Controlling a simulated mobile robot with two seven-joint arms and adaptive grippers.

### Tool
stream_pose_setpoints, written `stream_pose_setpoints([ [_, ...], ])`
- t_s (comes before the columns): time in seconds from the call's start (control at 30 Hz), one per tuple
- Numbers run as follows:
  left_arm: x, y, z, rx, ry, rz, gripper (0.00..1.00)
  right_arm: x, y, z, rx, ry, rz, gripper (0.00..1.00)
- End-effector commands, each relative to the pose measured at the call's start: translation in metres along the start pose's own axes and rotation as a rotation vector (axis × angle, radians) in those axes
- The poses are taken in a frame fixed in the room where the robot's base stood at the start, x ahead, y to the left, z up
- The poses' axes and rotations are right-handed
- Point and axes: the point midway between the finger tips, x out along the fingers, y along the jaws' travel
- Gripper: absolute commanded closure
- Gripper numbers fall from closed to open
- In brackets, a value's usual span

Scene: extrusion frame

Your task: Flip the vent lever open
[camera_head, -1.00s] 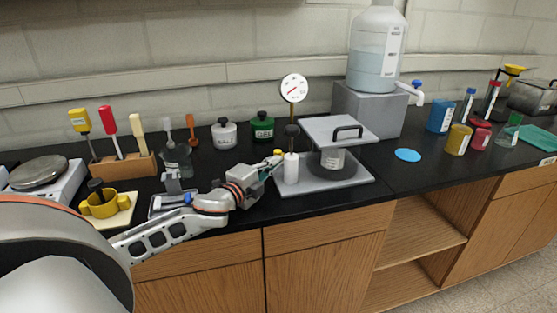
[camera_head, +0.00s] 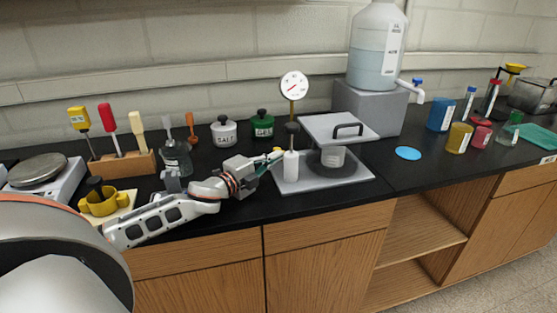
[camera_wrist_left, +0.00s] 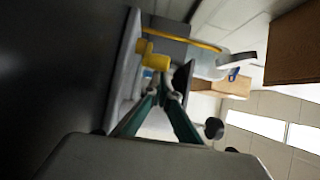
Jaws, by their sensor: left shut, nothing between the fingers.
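The vent lever is a small yellow piece (camera_head: 278,150) beside a white cylinder (camera_head: 290,166) on the grey base plate (camera_head: 310,184) of a gauge-topped apparatus. In the left wrist view the yellow lever (camera_wrist_left: 155,61) stands just beyond the fingertips. My left gripper (camera_head: 270,161) is shut and empty, at the left side of the base plate, close to the lever. Its teal fingers meet at their tips in the left wrist view (camera_wrist_left: 167,92). I cannot tell whether they touch the lever. My right gripper is not in view.
A grey top plate (camera_head: 341,126) with a black handle sits over a jar (camera_head: 332,157). A dial gauge (camera_head: 294,86) rises behind. A large water jug (camera_head: 377,52) stands on a grey box at the back right. Two lidded jars (camera_head: 224,132) stand behind my left arm.

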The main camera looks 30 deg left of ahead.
Motion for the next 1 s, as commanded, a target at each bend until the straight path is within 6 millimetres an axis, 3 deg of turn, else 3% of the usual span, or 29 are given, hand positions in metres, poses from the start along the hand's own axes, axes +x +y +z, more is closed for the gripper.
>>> stream_pose_setpoints([
  [0.2,-0.006,-0.002,0.017,-0.001,0.008,0.001,1.00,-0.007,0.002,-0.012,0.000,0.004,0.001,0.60],
  [0.67,-0.009,0.000,0.018,-0.002,0.008,0.001,1.00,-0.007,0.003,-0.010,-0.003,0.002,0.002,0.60],
  [1.0,-0.047,0.001,0.018,-0.002,0.009,0.003,1.00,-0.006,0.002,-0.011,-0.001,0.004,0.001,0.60],
])
